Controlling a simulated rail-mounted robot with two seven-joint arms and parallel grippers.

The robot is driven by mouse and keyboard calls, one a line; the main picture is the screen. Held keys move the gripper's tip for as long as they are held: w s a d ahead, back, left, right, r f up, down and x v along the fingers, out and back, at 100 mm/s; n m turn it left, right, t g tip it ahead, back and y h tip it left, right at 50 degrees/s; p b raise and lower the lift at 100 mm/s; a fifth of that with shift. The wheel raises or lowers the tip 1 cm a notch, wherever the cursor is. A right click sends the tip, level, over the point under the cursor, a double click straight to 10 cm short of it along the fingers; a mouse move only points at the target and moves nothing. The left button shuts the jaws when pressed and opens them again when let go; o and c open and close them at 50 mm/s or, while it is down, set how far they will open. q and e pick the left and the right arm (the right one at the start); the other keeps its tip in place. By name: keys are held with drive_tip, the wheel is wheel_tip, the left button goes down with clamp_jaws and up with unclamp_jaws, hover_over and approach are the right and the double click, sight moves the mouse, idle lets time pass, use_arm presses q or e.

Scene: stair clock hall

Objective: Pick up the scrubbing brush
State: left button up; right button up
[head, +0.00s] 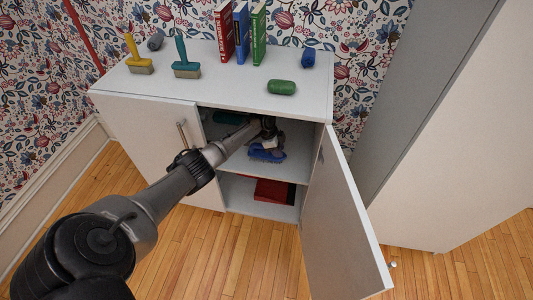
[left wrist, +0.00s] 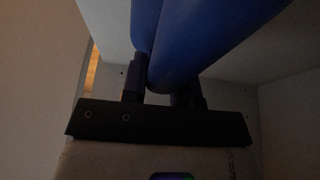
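The scrubbing brush (head: 267,153) is blue with bristles on its underside. It is on the upper shelf inside the open side of the white cabinet. My left gripper (head: 268,132) reaches into the cabinet at the brush, from above and behind it in the head view. In the dark left wrist view, large blue surfaces of the brush (left wrist: 210,35) lie at my left gripper's fingers (left wrist: 165,85) and partly cover one. Whether the fingers are closed on it cannot be made out. My right gripper is out of view.
The open cabinet door (head: 338,220) stands to the right of the opening. A dark green item (head: 230,117) lies on the same shelf, and a red item (head: 274,191) lies below. Two handled brushes, several books, a green item (head: 282,87) and others stand on top.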

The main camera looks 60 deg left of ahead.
use_arm(q)
drive_tip(key=c, duration=0.5)
drive_tip(key=shift+o, duration=0.2)
